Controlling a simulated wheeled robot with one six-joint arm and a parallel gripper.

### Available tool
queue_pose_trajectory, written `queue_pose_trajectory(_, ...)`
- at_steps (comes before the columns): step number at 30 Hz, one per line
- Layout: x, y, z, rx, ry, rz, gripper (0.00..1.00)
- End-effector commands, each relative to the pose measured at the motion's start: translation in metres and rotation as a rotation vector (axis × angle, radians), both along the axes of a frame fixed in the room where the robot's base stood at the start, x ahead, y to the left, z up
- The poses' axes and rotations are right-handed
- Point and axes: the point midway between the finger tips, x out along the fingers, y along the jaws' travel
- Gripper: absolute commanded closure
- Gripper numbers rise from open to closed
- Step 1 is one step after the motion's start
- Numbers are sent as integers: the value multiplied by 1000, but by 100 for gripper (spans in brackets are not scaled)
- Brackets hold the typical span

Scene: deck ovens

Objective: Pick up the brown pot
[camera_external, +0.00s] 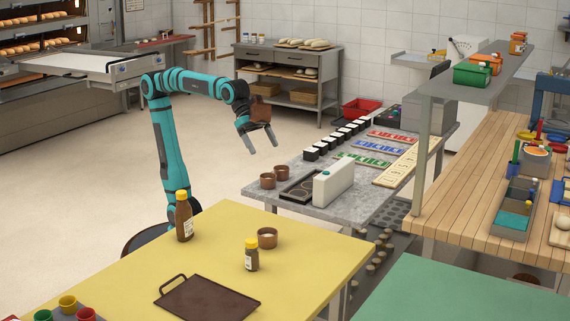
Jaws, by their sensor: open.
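A small round brown pot (267,239) stands upright on the yellow table, behind a yellow-capped bottle. Two similar brown pots, a nearer one (267,181) and a farther one (281,173), stand side by side on the left end of the grey table. The picture does not show which one is meant. My gripper (260,143) is open, with its fingers pointing down, in the air left of the grey table. It is apart from all three pots. No object shows between its fingertips. A brown block shows at its wrist; I cannot tell what it is.
The yellow table (215,250) also bears a tall brown bottle (184,218), a short bottle (251,256) and a dark tray (207,299). A white box (334,184) stands beside the grey table's pots. The floor beneath my gripper is clear.

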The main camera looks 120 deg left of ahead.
Motion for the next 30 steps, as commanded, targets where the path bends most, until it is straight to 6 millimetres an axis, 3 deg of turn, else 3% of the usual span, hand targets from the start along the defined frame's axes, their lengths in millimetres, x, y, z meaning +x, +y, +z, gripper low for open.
queue_pose_trajectory(6,40,-36,-15,36,183,-40,12)
queue_pose_trajectory(18,95,-105,-49,126,506,-103,12)
queue_pose_trajectory(24,112,-133,-64,169,628,-125,12)
queue_pose_trajectory(30,117,-144,-70,188,678,-132,12)
